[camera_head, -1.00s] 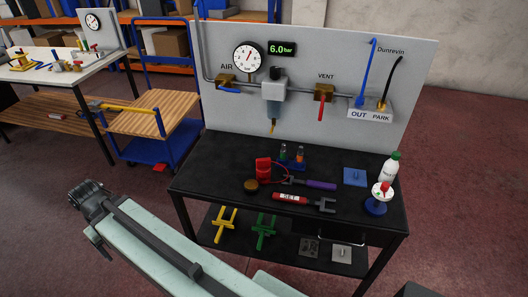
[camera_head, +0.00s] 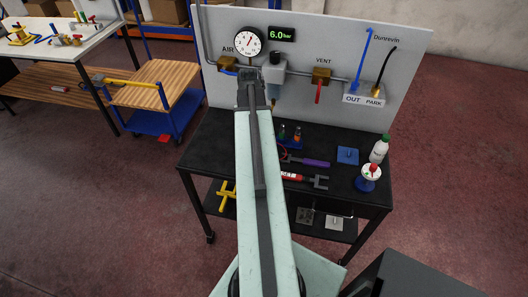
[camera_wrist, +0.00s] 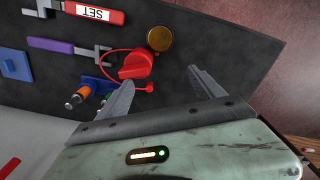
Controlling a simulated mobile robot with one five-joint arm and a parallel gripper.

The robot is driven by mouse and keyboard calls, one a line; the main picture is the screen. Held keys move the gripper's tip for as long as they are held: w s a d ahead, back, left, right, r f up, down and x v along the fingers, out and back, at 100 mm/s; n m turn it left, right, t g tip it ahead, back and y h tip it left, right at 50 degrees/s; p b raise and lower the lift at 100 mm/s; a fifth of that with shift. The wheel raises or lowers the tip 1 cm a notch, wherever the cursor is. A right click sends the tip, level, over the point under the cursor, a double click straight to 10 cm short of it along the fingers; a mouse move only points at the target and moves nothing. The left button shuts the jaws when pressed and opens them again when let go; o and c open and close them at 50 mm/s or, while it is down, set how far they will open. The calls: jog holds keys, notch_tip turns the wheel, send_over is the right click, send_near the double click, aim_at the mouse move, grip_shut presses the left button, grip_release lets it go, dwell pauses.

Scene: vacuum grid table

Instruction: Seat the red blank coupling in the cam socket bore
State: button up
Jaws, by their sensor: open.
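A chunky red piece with a red cord (camera_wrist: 136,66), which looks like the red blank coupling, lies on the black table (camera_wrist: 215,45). In the head view my arm hides most of it. My gripper (camera_wrist: 161,77) is open and empty; the red piece is beyond its fingertips, nearer the left finger. The gripper also shows in the head view (camera_head: 250,76), raised in front of the panel. A round brass-brown piece (camera_wrist: 159,39) lies just beyond the red one. I cannot tell which part is the cam socket bore.
A blue rack (camera_wrist: 98,84) with orange and green fittings stands close to the left finger. A purple-handled tool (camera_head: 315,163), a red SET tool (camera_head: 291,177), a blue plate (camera_head: 347,155), a white bottle (camera_head: 379,149) and a blue-based white stand (camera_head: 366,184) occupy the table.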

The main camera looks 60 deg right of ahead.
jog(key=shift+m, duration=0.4)
jog(key=s+d, duration=0.1)
jog(key=s, duration=0.1)
jog(key=s+d, duration=0.1)
jog(key=d, duration=0.1)
jog(key=shift+s, duration=0.4)
jog(key=f+b, duration=0.8)
jog(key=shift+s+a+f, duration=0.1)
jog(key=shift+a, duration=0.25)
jog(key=shift+r, duration=0.2)
grip_shut()
